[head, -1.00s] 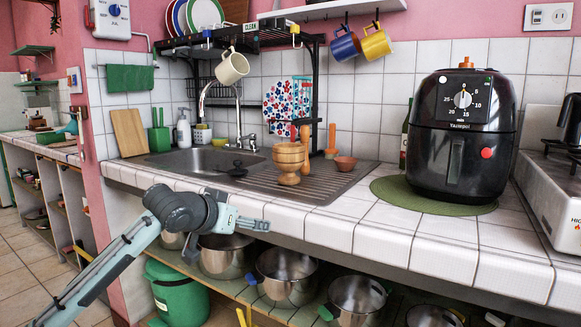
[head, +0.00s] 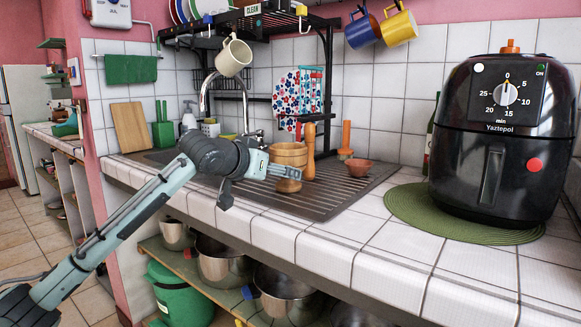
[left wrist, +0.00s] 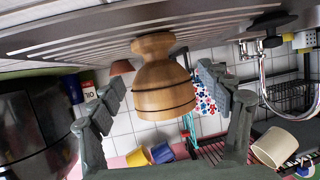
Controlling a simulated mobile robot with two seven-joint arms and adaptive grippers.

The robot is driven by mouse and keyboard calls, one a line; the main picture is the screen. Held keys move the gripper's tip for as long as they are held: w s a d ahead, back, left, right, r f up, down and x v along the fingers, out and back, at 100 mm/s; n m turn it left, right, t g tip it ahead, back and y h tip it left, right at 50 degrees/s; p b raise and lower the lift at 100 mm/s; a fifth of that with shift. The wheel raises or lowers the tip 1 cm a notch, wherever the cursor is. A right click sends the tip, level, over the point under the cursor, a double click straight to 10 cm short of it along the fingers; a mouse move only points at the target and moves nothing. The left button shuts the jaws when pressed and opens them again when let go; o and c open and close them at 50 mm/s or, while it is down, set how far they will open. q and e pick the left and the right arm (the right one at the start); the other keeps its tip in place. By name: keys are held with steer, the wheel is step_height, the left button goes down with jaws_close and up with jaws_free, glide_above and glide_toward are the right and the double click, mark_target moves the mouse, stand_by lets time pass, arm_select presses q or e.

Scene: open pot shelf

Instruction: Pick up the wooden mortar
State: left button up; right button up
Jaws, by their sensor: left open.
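The wooden mortar (head: 288,153) stands on the ribbed metal drainboard beside the sink. Its foot shows below my left gripper, which hides part of its middle in the head view. My left gripper (head: 279,170) is open at the near side of the mortar. In the left wrist view the picture is upside down, and the mortar (left wrist: 163,88) appears between the two spread fingers of my left gripper (left wrist: 160,92). I see a gap on each side of it and no clear contact. My right gripper is not in view.
A wooden pestle (head: 309,152) stands close to the mortar's right, with a small terracotta bowl (head: 359,167) farther right. A black air fryer (head: 500,140) sits on a green mat (head: 410,212). A cream mug (head: 233,56) hangs above. The white tiled counter front (head: 275,232) is bare.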

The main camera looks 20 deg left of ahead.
arm_select(q)
steer(key=x, duration=0.5)
steer(key=shift+s+d+f, duration=0.15)
steer(key=shift+f, duration=0.05)
steer(key=shift+r, duration=0.15)
steer(key=c, duration=1.7)
